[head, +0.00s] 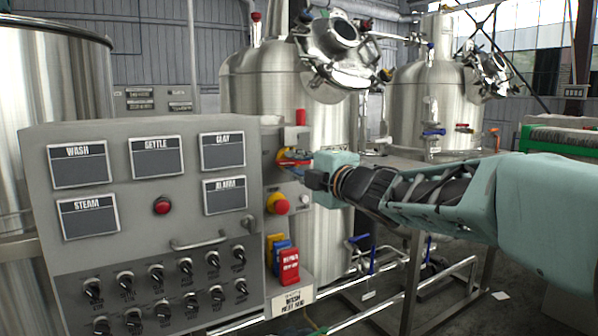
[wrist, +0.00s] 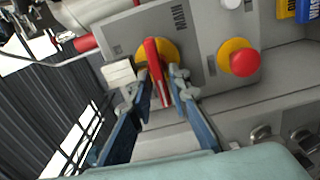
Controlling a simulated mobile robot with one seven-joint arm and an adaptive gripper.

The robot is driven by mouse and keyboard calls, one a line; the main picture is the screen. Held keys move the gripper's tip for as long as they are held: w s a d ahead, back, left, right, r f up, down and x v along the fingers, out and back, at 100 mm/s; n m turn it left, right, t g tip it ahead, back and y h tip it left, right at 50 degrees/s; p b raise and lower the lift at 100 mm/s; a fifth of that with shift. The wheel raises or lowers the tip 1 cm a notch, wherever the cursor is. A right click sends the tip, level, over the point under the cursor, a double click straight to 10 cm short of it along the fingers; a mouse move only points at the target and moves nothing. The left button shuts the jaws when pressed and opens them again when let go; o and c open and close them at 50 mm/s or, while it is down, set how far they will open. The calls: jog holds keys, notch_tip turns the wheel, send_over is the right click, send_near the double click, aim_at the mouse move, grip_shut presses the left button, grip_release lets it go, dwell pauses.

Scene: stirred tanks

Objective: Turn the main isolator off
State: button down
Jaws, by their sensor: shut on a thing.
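The main isolator is a red handle on a yellow round plate, on the grey side face of the control cabinet. In the wrist view the red handle (wrist: 156,72) stands between my fingers, in front of its yellow plate (wrist: 170,50). My gripper (wrist: 160,88) is shut on the handle, with a blue finger on each side. In the head view my gripper (head: 308,172) reaches in from the right to the isolator (head: 284,157), and its fingers are partly hidden there. The word MAIN shows beside the plate in the wrist view.
A red mushroom button on a yellow base (head: 277,204) sits just below the isolator. Blue, yellow and red tags (head: 285,262) hang lower down. The cabinet front (head: 160,215) carries labelled panels and several black knobs. Steel tanks (head: 290,85) and pipes stand behind.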

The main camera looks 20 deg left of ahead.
jog(key=shift+f+n, duration=0.1)
jog(key=shift+n, duration=0.2)
dwell(0.4)
jog(key=c, duration=2)
grip_release()
jog(key=shift+d, duration=0.1)
jog(key=v, duration=0.7)
jog(key=shift+s+d, duration=0.1)
jog(key=shift+s, duration=0.1)
